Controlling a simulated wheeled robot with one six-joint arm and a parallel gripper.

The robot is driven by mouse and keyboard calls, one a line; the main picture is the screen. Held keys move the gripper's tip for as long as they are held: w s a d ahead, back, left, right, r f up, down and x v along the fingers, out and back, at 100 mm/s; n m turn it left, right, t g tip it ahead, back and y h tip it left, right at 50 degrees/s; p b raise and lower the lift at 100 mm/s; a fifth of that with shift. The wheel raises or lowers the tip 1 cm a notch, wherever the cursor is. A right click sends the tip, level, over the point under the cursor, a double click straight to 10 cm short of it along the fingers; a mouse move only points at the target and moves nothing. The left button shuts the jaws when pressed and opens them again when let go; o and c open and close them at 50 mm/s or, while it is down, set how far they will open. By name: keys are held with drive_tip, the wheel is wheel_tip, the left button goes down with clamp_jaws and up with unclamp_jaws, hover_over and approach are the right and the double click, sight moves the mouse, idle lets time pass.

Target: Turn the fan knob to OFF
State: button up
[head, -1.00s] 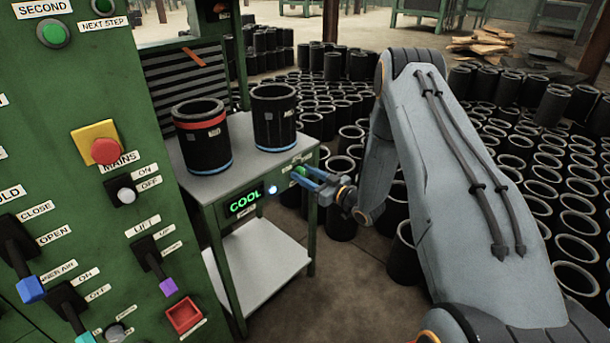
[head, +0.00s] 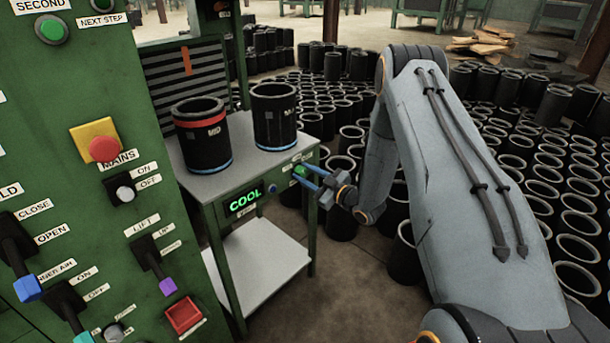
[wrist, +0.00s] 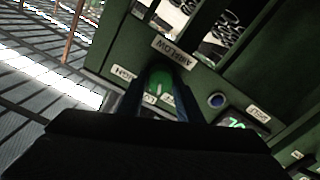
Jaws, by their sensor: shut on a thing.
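The fan knob is a round green knob (wrist: 158,82) on the front of the small green table, below an upside-down label that seems to read AIRFLOW. A white pointer mark shows on it, but I cannot read for sure which label it meets. In the head view the knob (head: 299,171) shows at the tips of my blue fingers. My gripper (head: 306,176) is shut on the knob, one finger on each side. The wrist view shows both fingers (wrist: 160,103) flanking it. An orange strip (head: 186,61) hangs straight down on the dark louvred grille (head: 187,85).
Two black sleeves (head: 202,136) (head: 274,118) stand on the table (head: 237,168). Its front has a lit COOL display (head: 244,198) and a dark blue button or lamp (head: 273,188). A green control panel (head: 75,190) fills the left. Many black sleeves cover the floor behind my arm.

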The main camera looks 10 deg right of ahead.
drive_tip(key=shift+f+n, duration=0.1)
drive_tip(key=shift+n, duration=2)
drive_tip(key=o, duration=1)
drive_tip(key=shift+s, duration=0.1)
drive_tip(key=b+v, duration=0.1)
drive_tip(key=v, duration=0.6)
drive_tip(key=shift+s+d, duration=0.2)
drive_tip(key=shift+s, duration=0.05)
